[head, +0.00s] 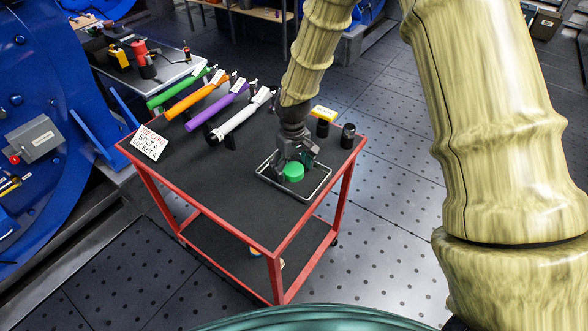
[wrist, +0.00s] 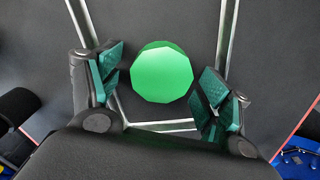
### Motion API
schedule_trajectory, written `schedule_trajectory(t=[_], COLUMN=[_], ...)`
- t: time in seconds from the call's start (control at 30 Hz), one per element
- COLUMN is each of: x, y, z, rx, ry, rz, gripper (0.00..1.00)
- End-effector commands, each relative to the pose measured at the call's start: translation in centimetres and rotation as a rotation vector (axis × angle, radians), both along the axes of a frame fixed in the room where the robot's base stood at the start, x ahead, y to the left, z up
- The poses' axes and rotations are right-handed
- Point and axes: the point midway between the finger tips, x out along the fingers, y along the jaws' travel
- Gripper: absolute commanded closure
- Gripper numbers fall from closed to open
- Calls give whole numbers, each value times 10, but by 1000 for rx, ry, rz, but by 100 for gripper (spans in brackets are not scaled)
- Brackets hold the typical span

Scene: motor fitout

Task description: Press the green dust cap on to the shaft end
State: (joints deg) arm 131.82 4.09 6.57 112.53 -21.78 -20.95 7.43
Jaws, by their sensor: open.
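The green dust cap (head: 293,172) stands in a metal-rimmed tray (head: 318,190) on the red cart, near its right edge. My gripper (head: 296,160) is right above the cap, pointing down. In the wrist view the cap (wrist: 162,74) lies between the two open fingers of my gripper (wrist: 160,90), with a gap on each side. Neither finger visibly touches it. I cannot make out the shaft end in either view.
The red cart's dark top (head: 220,185) is bare at the front. Several coloured torque wrenches (head: 240,117) lie at the back left, by a white sign (head: 150,142). A large blue machine (head: 40,100) stands left.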

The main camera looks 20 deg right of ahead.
Motion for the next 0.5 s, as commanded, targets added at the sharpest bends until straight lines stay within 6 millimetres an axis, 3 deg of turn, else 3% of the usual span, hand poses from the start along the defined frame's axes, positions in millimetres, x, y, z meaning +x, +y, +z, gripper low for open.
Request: schedule_trajectory(t=[0.1,0.3,0.5], x=[0,0,0], y=[0,0,0], z=[0,0,0], rx=[0,0,0], ry=[0,0,1], rz=[0,0,0], gripper=[26,59,60])
